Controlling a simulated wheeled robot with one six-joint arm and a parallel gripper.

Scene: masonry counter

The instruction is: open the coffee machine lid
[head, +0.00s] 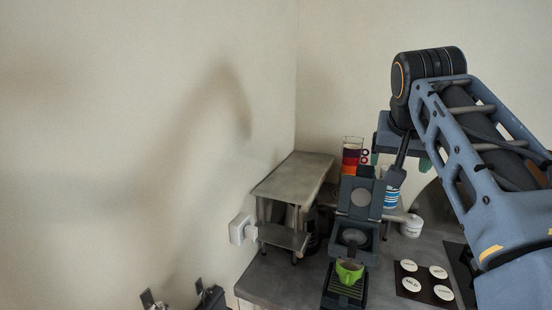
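The dark grey coffee machine (353,238) stands on the counter in the head view, with a round opening in its top. Its lid (360,197) appears raised, standing upright behind that opening with a round grey disc on its face. A green cup (349,272) sits under the machine's head on the drip tray (343,292). My gripper (395,177) points down just right of the lid's upper edge. I cannot tell whether it touches the lid. Its fingers are dark and overlap, so their opening is unclear.
A metal shelf (294,176) stands left of the machine by a wall socket (241,229). Stacked coloured cups (351,160) and blue-striped paper cups (391,197) are behind. A white canister (411,227) and a dark board with several white discs (424,284) lie to the right.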

